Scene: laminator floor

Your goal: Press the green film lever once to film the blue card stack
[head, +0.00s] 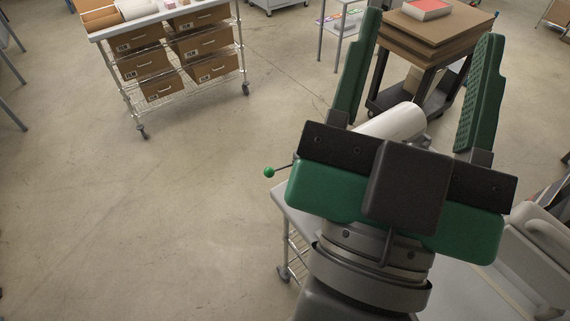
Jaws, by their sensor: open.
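The green film lever shows as a green ball (269,172) on a thin dark rod, at the left of my gripper in the head view. The rest of the rod runs behind my gripper's body. My gripper (424,82) is open, its two long green fingers spread wide and pointing away from me. The ball is apart from both fingers, to the left of and below the left fingertip in the picture. A white roll (395,122) lies behind my gripper, seen between the fingers. I see no blue card stack; my gripper and arm hide much of the area around the lever.
A grey table edge (283,203) shows below the lever. A wheeled wire rack (190,86) with cardboard drawers stands at the back left. A dark cart with brown boards (435,38) and a red-topped stack (427,8) stands beyond my fingers. The floor at the left is clear.

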